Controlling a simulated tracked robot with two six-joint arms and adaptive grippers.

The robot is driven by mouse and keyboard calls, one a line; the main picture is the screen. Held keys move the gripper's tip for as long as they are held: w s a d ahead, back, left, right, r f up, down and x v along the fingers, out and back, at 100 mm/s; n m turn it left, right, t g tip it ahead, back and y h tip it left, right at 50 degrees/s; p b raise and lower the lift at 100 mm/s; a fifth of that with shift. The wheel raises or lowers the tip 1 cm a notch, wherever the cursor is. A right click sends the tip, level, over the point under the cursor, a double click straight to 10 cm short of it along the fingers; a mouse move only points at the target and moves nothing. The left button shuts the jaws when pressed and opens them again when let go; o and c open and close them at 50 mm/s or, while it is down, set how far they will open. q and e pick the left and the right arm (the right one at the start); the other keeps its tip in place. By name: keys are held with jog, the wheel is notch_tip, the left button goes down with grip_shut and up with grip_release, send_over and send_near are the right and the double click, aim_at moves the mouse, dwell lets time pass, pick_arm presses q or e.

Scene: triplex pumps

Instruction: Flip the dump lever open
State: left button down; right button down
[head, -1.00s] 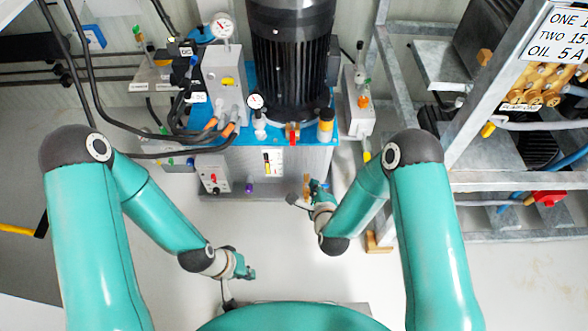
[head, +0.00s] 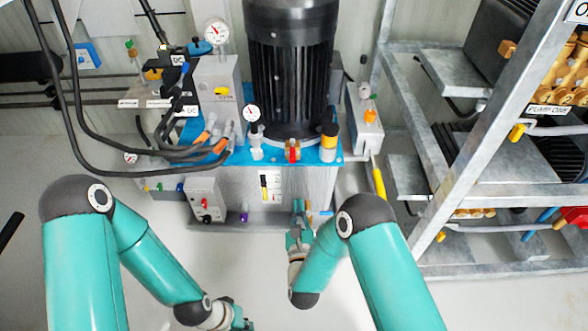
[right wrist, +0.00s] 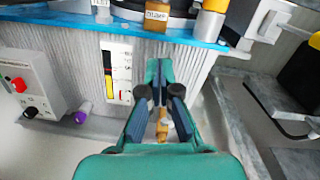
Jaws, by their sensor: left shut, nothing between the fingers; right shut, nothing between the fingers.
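A lever with a long yellow grip (head: 379,182) hangs at the right side of the blue-topped power unit (head: 335,165). A small red handle (head: 293,150) stands on the front of its top. A brass fitting (right wrist: 162,125) shows in the right wrist view, between the finger links of my right gripper (right wrist: 158,70). My right gripper (head: 298,210) is shut and empty in front of the unit's lower front, left of the yellow grip and apart from it. My left gripper (head: 242,322) is shut and empty at the bottom edge, partly cut off.
A metal rack (head: 440,160) with shelves stands close on the right. A grey control box with red and black knobs (head: 206,200) sits at the unit's lower left. Black hoses (head: 75,110) hang at the left. The floor between my arms is clear.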

aim_at(292, 151)
jog(key=w+a+r+b, duration=0.1)
jog(key=w+r+b, duration=0.3)
jog(key=w, duration=0.6)
jog(key=shift+w+r, duration=0.25)
jog(key=shift+a, duration=0.1)
jog(key=shift+r+g+p, duration=0.4)
jog(key=shift+g+p, duration=0.25)
jog(key=shift+g, duration=0.05)
